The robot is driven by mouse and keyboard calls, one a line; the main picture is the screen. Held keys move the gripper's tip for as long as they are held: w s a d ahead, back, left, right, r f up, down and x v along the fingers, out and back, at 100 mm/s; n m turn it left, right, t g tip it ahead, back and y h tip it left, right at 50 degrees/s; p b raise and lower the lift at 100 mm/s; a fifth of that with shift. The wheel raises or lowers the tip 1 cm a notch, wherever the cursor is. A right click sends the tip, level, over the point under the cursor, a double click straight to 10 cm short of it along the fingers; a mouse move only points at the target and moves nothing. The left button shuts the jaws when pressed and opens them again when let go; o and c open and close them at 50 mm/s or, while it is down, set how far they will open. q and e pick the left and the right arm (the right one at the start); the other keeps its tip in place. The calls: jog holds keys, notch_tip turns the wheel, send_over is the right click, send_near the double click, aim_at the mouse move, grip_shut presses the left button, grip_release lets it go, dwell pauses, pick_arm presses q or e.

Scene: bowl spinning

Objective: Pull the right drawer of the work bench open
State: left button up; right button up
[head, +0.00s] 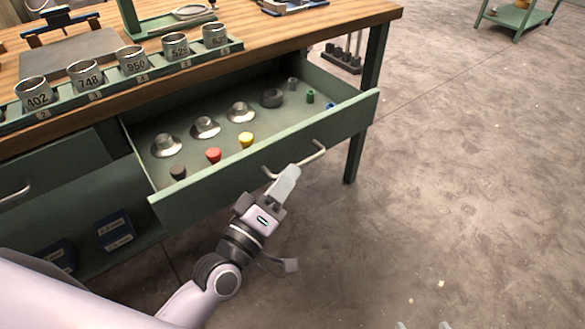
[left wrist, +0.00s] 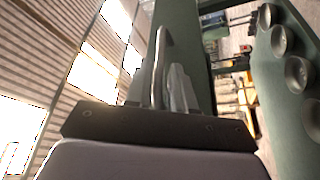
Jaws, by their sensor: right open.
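The right drawer (head: 330,130) of the work bench (head: 300,33) is pulled well out, and its inside shows. A pale bar handle (head: 318,152) is on its green front. My left gripper (head: 287,180) is at the left part of this handle, with its fingers shut on the bar. In the left wrist view the handle (left wrist: 161,60) rises from between the fingers, partly hidden by my palm. My right gripper (head: 424,326) shows only as two fingertips at the bottom edge, apart and empty, away from the bench.
The drawer holds several metal domed parts (head: 206,127), a red piece (head: 214,155), a yellow piece (head: 246,140) and a dark ring (head: 271,98). Numbered metal cups (head: 134,62) stand on the bench top. A bench leg (head: 355,150) stands right of the drawer. The floor (head: 480,180) at right is clear.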

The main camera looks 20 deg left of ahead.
pick_arm(q)
jog(key=shift+v, duration=2.05)
jog(key=s+a+f+m+g+y, duration=0.2)
jog(key=s+f+m+g, duration=0.25)
jog(key=f, duration=0.35)
jog(key=s+a+f+m+g+y, duration=0.1)
jog(key=s+a+f+m+g, duration=0.3)
jog(key=f, duration=0.5)
notch_tip(320, 180, up, 11)
jog(key=s+a+m+y+p, duration=0.1)
jog(key=s+m+p, duration=0.1)
jog(key=p, duration=1.3)
jog(key=shift+s+a, duration=0.2)
jog(key=shift+s, duration=0.15)
jog(key=shift+f+g, duration=0.1)
jog(key=shift+g, duration=0.15)
